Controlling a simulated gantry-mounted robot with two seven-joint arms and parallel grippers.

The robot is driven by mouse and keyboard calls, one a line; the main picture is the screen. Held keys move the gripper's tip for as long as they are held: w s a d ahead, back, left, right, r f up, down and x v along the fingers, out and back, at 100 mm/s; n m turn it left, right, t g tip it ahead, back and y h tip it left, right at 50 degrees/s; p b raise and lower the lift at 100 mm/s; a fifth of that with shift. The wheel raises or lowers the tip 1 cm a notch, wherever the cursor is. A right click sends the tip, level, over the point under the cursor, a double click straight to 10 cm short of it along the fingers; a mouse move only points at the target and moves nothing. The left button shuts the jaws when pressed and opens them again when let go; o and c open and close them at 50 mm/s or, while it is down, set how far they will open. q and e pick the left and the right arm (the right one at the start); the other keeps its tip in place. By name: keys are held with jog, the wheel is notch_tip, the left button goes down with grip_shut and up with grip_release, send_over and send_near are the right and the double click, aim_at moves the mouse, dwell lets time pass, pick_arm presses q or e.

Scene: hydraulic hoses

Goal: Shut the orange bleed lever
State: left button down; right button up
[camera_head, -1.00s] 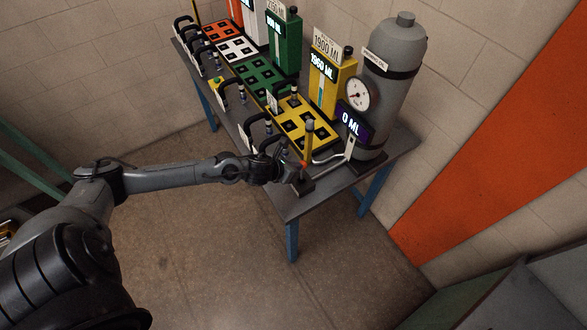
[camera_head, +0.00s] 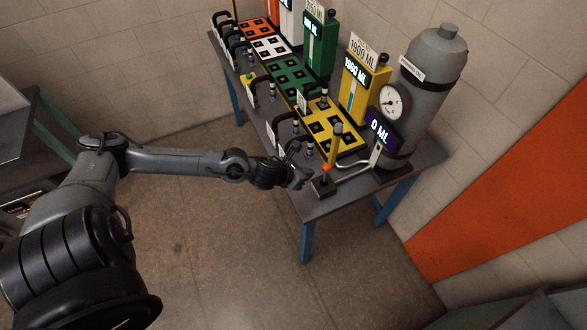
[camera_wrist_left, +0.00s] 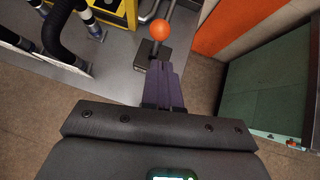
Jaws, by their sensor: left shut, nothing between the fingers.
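The orange ball knob (camera_head: 326,169) of the bleed lever stands over a dark base block (camera_head: 324,187) at the table's near corner. My left gripper (camera_head: 304,178) is shut and empty, just left of the knob, with a small gap visible in the head view. Its closed fingers (camera_wrist_left: 163,75) point towards the knob in the left wrist view. The lever's shaft is mostly hidden. My right gripper is not in view.
A grey cylinder (camera_head: 425,90) with a gauge (camera_head: 394,102) and a "0 ML" display (camera_head: 380,127) stands to the right. Black hoses (camera_head: 280,125) line the table's left edge. The floor in front is clear.

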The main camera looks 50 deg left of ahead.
pick_arm(q)
jog(key=s+r, duration=0.3)
jog(key=r, duration=0.2)
jog(key=s+d+n+h+p, duration=0.1)
jog(key=s+d+n+p, duration=0.1)
jog(key=s+d+n, duration=0.45)
jog(key=s+d+n+h+p, duration=0.1)
jog(key=d+n+p, duration=0.2)
jog(key=d, duration=0.7)
jog(key=s+r+n+g+y+p, duration=0.1)
jog(key=s+n+g, duration=0.5)
jog(key=n, duration=1.8)
jog(key=s+r+y, duration=0.1)
jog(key=s+r, duration=0.1)
jog(key=s, duration=0.1)
jog(key=shift+s, duration=0.25)
jog(key=shift+d+n, duration=0.1)
jog(key=shift+n, duration=0.15)
